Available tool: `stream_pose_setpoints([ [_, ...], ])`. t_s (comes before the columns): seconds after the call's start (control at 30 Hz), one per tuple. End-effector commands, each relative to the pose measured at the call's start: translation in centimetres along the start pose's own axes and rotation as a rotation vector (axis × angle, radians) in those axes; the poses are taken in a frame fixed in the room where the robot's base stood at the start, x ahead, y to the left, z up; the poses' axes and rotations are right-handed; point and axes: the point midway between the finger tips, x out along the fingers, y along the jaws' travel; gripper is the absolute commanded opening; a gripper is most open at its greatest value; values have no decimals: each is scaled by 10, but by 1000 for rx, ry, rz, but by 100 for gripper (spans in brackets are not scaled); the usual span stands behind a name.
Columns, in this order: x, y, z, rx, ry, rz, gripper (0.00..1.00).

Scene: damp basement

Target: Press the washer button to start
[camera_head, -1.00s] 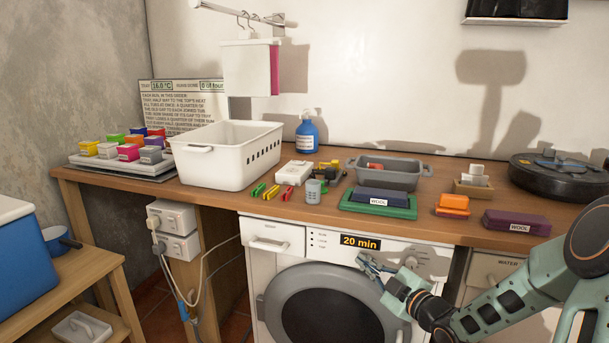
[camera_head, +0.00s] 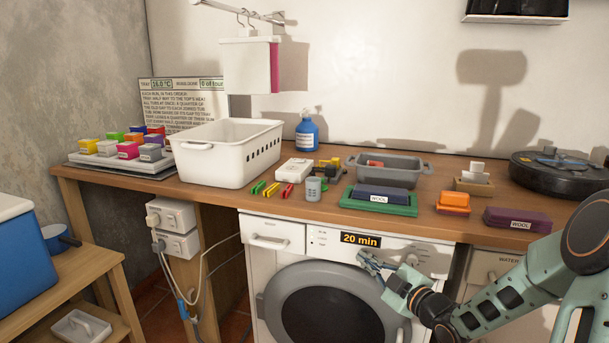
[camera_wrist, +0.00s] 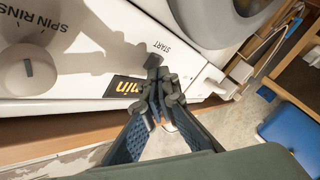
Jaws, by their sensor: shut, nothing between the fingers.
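The white washer (camera_head: 262,262) stands under the wooden worktop, with a grey round door. Its display (camera_head: 360,239) reads "20 min", and part of it shows in the wrist view (camera_wrist: 126,87).
A round knob (camera_wrist: 28,70) marked for spin and rinse sits on the panel. A blue box (camera_head: 22,250) is on a low wooden bench at left.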

Motion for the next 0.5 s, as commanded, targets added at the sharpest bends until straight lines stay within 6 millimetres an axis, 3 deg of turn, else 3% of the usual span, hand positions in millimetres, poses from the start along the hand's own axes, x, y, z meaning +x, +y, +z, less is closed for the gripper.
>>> stream_pose_setpoints([
  [0.3,-2,-2,-2,1,1,-1,0],
  [0.5,-14,-12,-10,-1,2,-2,0],
])
